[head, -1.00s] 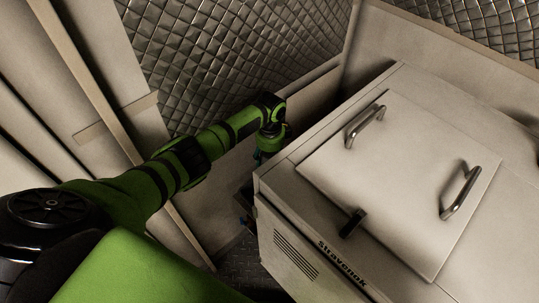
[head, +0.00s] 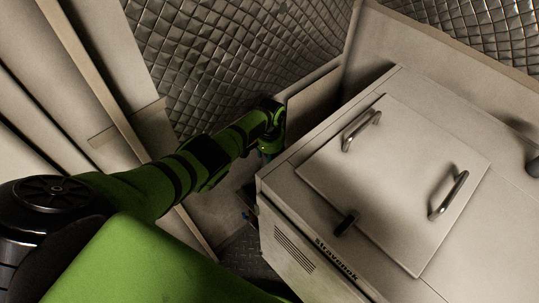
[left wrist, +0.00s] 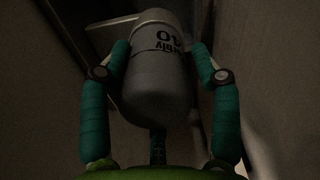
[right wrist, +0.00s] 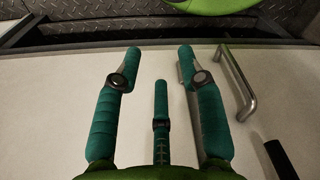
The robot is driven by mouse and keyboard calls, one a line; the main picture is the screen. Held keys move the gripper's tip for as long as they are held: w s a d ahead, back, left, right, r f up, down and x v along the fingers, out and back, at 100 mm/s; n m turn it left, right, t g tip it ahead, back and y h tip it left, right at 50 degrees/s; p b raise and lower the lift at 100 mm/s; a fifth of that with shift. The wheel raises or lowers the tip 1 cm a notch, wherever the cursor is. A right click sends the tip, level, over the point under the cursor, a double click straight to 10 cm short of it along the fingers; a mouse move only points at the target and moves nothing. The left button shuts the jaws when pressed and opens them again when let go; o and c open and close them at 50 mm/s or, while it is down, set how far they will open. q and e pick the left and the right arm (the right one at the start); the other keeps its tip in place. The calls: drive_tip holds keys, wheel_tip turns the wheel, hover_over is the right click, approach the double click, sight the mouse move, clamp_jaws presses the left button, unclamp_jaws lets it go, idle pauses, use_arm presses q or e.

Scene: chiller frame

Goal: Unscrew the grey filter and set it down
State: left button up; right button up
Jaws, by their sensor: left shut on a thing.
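The grey filter (left wrist: 158,85) is a grey cylinder with a rounded end and dark printed lettering, seen in the left wrist view. My left gripper (left wrist: 160,48) has one teal finger on each side of it and is shut on it. The filter's far end is in shadow near a pale bracket-like part, and I cannot tell whether it is still attached. In the head view my left wrist (head: 270,115) is beside the chiller's left side, and the filter is hidden. My right gripper (right wrist: 160,52) is open and empty above a pale panel in the right wrist view.
The chiller's pale top (head: 398,190) carries two metal handles (head: 362,131) and a black latch (head: 346,223). A quilted metallic wall (head: 225,65) stands behind my left arm. The gap between chiller and wall is narrow. Dark tread-plate floor (head: 247,258) shows below.

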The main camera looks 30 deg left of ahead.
use_arm(q)
drive_tip(key=o, duration=1.1)
drive_tip(key=shift+w+d, duration=0.2)
drive_tip(key=shift+d, duration=0.1)
drive_tip(key=shift+o, duration=0.7)
drive_tip(key=shift+w+f, duration=0.1)
drive_tip(key=shift+f, duration=0.05)
drive_tip(key=shift+a, duration=0.1)
drive_tip(key=shift+s+a+m, duration=0.1)
drive_tip(key=shift+s+m, duration=0.1)
drive_tip(key=shift+m, duration=0.6)
drive_tip(key=m, duration=0.9)
drive_tip(key=shift+s+d+m+b, duration=0.15)
drive_tip(key=shift+d+m+b, duration=0.05)
drive_tip(key=shift+m+b, duration=0.2)
drive_tip(key=m, duration=0.3)
drive_tip(key=shift+m, duration=0.3)
drive_tip(key=shift+s+d, duration=0.1)
drive_tip(key=c, duration=1.3)
